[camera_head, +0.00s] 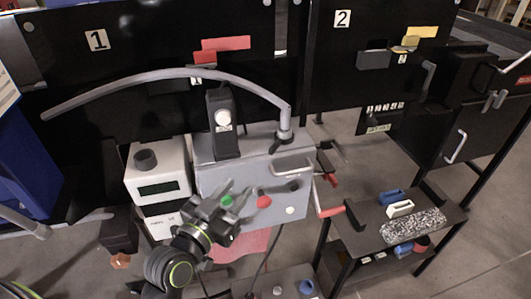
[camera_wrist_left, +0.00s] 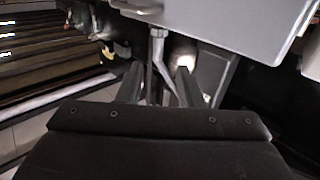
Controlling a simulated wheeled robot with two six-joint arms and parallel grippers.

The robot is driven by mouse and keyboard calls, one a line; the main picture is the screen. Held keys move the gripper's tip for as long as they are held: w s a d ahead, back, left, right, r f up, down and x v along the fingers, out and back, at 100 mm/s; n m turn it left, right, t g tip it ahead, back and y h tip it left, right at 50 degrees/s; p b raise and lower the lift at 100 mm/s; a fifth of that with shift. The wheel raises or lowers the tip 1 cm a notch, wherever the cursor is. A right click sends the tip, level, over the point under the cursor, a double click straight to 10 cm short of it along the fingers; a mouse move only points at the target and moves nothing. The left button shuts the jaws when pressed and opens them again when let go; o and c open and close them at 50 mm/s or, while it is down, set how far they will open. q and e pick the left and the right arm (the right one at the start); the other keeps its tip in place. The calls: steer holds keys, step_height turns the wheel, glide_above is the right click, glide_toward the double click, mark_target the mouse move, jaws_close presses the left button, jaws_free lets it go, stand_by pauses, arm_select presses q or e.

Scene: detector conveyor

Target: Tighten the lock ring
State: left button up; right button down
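I cannot single out the lock ring with certainty. A dark collar (camera_head: 284,137) sits where the long grey curved arm (camera_head: 190,73) meets the top of the grey box (camera_head: 262,160). My left gripper (camera_head: 228,190) is in front of the grey box, close to its green button (camera_head: 226,201). In the left wrist view its two fingers (camera_wrist_left: 159,85) stand apart. A grey bent rod (camera_wrist_left: 160,58) and a pale cylinder (camera_wrist_left: 183,48) show between or behind them, and I cannot tell whether they touch. My right gripper is out of view.
A white box with a display (camera_head: 157,177) stands left of the grey box. A red button (camera_head: 264,201) and a red-handled crank (camera_head: 330,211) are to the right. A small black table (camera_head: 362,238) holds blue and white blocks. Black panels close off the back.

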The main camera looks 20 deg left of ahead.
mark_target(270, 151)
arm_select(q)
steer(key=w+d+p, duration=0.1)
steer(key=w, duration=0.3)
steer(key=w+p, duration=0.1)
steer(key=w, duration=0.4)
steer(key=w+d, duration=0.1)
steer(key=w, duration=0.4)
steer(key=shift+d+p, duration=0.35)
steer(key=shift+p, duration=0.05)
jaws_close()
